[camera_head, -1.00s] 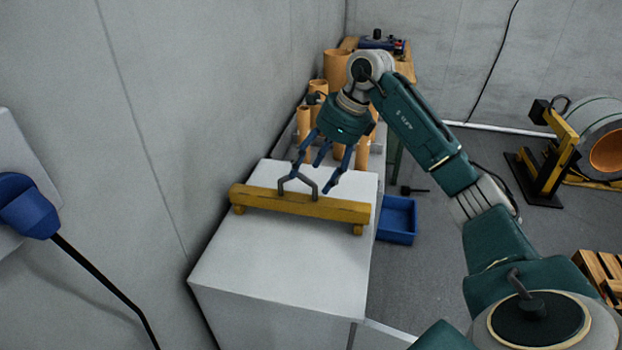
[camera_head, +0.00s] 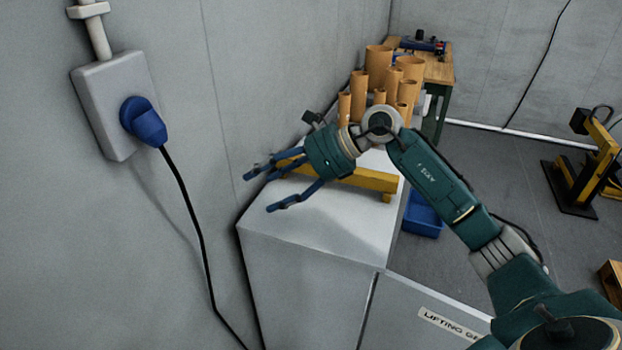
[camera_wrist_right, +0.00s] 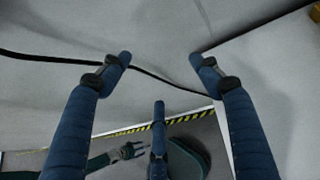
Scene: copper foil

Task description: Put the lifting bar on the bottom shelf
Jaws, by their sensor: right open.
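The yellow lifting bar (camera_head: 367,179) lies on top of the light grey cabinet (camera_head: 310,225), near its back end. My right arm crosses in front of the bar and hides its middle and its hook. My right gripper (camera_head: 262,190) is open and empty, left of the bar's middle, with its blue fingers pointing left toward the wall. In the right wrist view, the open fingers (camera_wrist_right: 158,75) have nothing between them, and a corner of yellow shows at the top right. No open shelf shows. My left gripper is not in view.
A grey wall with a socket box (camera_head: 105,105), blue plug (camera_head: 143,121) and hanging black cable (camera_head: 195,225) is at the left. Orange tubes (camera_head: 379,66) stand behind the cabinet. A blue bin (camera_head: 421,215) is on the floor at right. A lower grey unit with a label (camera_head: 448,324) stands in front.

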